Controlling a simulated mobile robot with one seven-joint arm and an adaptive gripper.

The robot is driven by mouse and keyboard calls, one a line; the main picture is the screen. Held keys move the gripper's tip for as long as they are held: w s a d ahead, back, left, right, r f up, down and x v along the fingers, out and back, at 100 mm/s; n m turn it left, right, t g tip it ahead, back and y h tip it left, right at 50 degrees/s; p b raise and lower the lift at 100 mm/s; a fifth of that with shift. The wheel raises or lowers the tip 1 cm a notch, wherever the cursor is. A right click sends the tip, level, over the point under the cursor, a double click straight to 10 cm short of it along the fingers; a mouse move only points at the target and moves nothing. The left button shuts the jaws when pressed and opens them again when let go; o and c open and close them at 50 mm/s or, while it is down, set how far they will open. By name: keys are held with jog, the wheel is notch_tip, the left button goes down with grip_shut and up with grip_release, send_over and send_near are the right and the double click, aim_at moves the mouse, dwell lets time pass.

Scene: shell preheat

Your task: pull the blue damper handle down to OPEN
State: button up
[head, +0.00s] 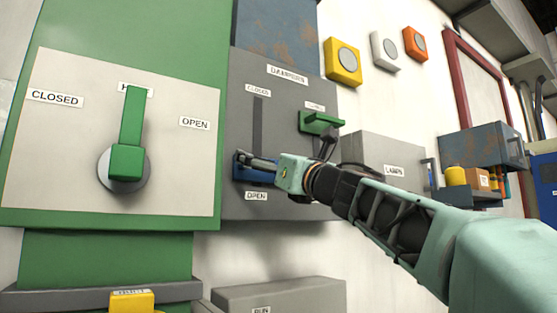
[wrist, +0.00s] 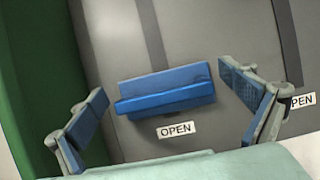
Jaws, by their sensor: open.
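The blue damper handle (wrist: 165,92) is at the bottom end of its vertical slot, just above an OPEN label (wrist: 176,130). In the head view the blue handle (head: 258,177) shows only in part behind my gripper. My gripper (wrist: 165,105) is open, one finger on each side of the handle, with visible gaps between the fingers and the handle. In the head view my gripper (head: 256,162) is in front of the lower part of the grey damper panel (head: 290,150). The CLOSED label (head: 258,91) is at the slot's top.
A green damper handle (head: 320,122) sits in a second slot to the right, close to my arm. A green panel (head: 200,60) with a green lever (head: 130,140) stands to the left. A grey LAMPS box (head: 383,150) is to the right.

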notch_tip(320, 180, up, 8)
jog(key=shift+f, duration=0.1)
jog(key=shift+r, duration=0.3)
dwell(0.7)
